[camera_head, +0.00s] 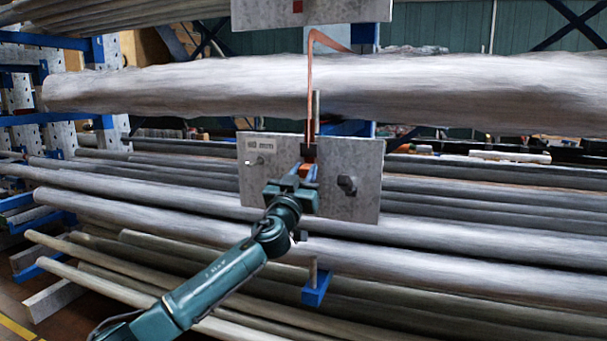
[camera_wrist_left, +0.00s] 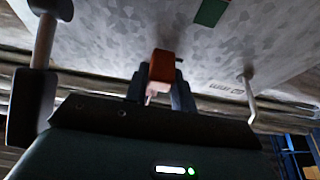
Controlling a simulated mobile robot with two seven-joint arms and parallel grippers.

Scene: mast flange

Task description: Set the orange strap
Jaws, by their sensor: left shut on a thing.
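The orange strap (camera_head: 309,85) hangs in front of the thick grey horizontal mast (camera_head: 200,88). It bends at its top, slants back to the right over the mast, and runs down to the galvanised plate (camera_head: 225,180) below. My left gripper (camera_head: 306,172) is in front of this plate, shut on the strap's orange end, which shows between the fingers in the left wrist view (camera_wrist_left: 162,66). A dark piece (camera_head: 308,152) sits just above the fingers; whether the strap passes through it is unclear. My right gripper is not in view.
A dark knob (camera_head: 347,185) sticks out of the plate's right half, and a small pin (camera_head: 257,161) from its left. A second plate (camera_head: 265,14) with a red mark is above the mast. Long poles (camera_head: 440,230) lie racked behind and below. A blue bracket (camera_head: 317,288) juts out below.

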